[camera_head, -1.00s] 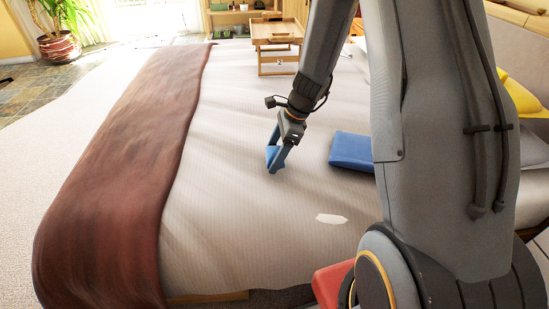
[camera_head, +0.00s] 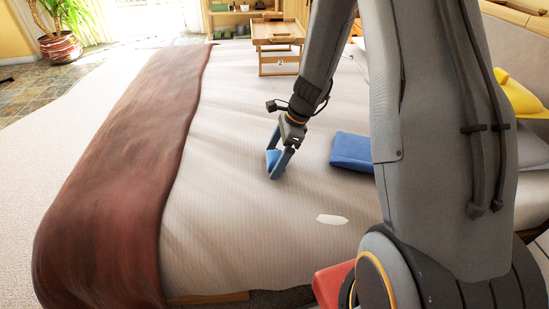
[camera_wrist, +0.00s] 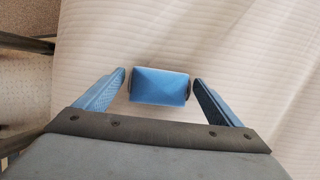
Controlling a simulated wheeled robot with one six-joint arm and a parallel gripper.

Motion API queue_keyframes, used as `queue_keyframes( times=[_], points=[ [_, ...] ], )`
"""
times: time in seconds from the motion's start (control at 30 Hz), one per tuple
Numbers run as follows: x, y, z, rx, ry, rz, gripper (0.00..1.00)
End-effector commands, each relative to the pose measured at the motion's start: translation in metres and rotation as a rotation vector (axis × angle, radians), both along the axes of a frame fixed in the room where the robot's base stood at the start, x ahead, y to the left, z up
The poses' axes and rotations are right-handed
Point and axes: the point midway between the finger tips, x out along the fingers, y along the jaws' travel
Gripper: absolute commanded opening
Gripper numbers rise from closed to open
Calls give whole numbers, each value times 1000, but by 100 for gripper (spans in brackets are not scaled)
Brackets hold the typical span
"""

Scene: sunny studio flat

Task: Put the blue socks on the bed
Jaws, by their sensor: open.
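The blue socks (camera_wrist: 160,86) show as a small blue bundle in the wrist view, between the two blue fingers of my gripper (camera_wrist: 160,82). A narrow gap shows on each side of the bundle, so the fingers are open around it. In the head view my gripper (camera_head: 275,172) is low over the middle of the white bed (camera_head: 235,215). The socks (camera_head: 272,159) are partly hidden there by a finger. They appear to lie on the bed cover.
A blue folded item (camera_head: 351,150) lies on the bed to the right. A wooden tray table (camera_head: 278,36) stands at the bed's far end. A brown throw (camera_head: 125,180) covers the left side. A small white patch (camera_head: 332,219) lies nearer. The cover around my gripper is clear.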

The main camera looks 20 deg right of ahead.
Motion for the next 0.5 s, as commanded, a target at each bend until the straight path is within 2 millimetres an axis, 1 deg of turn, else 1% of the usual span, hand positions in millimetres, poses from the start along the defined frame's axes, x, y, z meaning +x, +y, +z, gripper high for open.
queue_keyframes(
  times=[0.17,0.4,0.5],
  points=[
    [-1,-12,28,-1,-5,-2,88],
    [-5,-30,74,-1,-4,-2,88],
    [-7,-36,89,-1,-4,-2,88]
  ],
)
